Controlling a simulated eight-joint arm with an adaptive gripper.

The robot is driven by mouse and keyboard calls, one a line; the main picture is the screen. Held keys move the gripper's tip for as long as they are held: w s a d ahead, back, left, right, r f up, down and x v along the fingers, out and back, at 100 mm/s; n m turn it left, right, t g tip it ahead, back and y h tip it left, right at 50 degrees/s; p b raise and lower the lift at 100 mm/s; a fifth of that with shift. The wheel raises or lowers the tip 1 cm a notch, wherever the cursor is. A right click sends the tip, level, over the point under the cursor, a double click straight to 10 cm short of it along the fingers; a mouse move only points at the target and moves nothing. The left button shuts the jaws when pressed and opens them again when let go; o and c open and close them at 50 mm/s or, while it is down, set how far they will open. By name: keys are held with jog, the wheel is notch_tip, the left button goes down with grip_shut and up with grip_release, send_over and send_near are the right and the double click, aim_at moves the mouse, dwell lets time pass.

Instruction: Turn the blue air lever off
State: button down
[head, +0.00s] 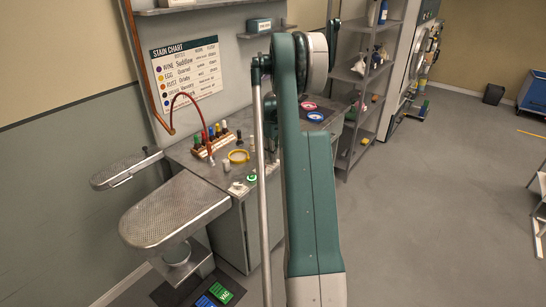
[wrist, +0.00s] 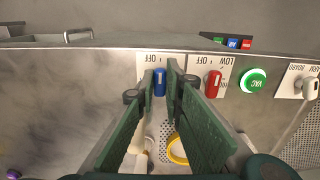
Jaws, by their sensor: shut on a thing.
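The blue air lever (wrist: 159,83) shows in the wrist view on a white label plate marked OFF, on the bench's front edge. It lies between the fingertips of my gripper (wrist: 161,76), which is shut on it. The lever runs up and down in the picture, and the fingers partly cover its plate. Whether it stands at OFF is hard to tell. In the head view my arm hides the lever.
A red lever (wrist: 213,84), marked LOW and OFF, is close to the right of my fingers. A green VAC button (wrist: 254,81) is further right. A perforated pressing board (head: 178,209) juts out in front.

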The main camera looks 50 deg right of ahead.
jog(key=c, duration=2.4)
grip_release()
jog(key=shift+r, duration=0.1)
jog(key=shift+r, duration=5.95)
jog(key=shift+a, duration=0.1)
